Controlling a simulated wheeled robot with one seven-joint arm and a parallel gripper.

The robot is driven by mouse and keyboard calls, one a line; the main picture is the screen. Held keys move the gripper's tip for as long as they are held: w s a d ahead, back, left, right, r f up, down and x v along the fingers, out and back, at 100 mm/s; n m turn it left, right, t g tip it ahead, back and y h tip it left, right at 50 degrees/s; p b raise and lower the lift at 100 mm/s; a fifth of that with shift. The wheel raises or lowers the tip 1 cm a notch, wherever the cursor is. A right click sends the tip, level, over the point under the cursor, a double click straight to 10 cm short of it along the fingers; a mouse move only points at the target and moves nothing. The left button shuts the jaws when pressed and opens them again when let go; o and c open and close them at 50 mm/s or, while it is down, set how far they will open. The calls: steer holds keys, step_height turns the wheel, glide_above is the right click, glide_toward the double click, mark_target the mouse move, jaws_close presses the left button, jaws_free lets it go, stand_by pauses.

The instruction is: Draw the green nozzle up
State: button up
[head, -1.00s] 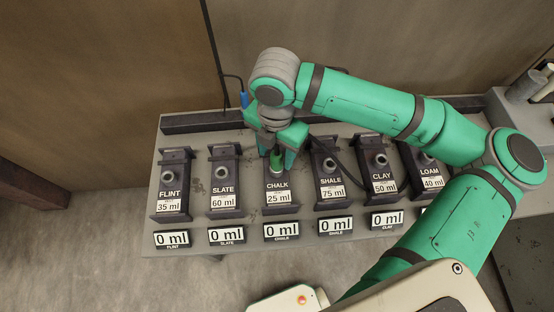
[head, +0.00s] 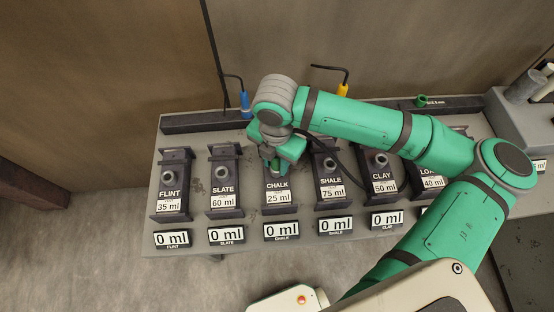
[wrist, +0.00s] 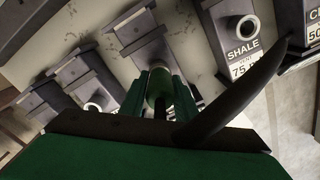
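The green nozzle (head: 279,167) stands at the CHALK reel, marked 25 ml (head: 278,197), third from the left in the row. My gripper (head: 275,164) is down over it and partly hides it in the head view. A dark hose curves away to the right there. The nozzle's lower end is hidden. The CHALK display (head: 282,230) reads 0 ml.
Reels FLINT (head: 170,193), SLATE (head: 223,190), SHALE (head: 330,182), CLAY (head: 381,176) and LOAM (head: 431,171) flank CHALK closely. A blue nozzle (head: 245,102) and a yellow nozzle (head: 342,90) stand at the back edge. A green ring-like piece (head: 422,101) is at back right.

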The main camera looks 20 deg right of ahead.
jaws_close()
steer(key=shift+r, duration=0.15)
steer(key=shift+r, duration=1.85)
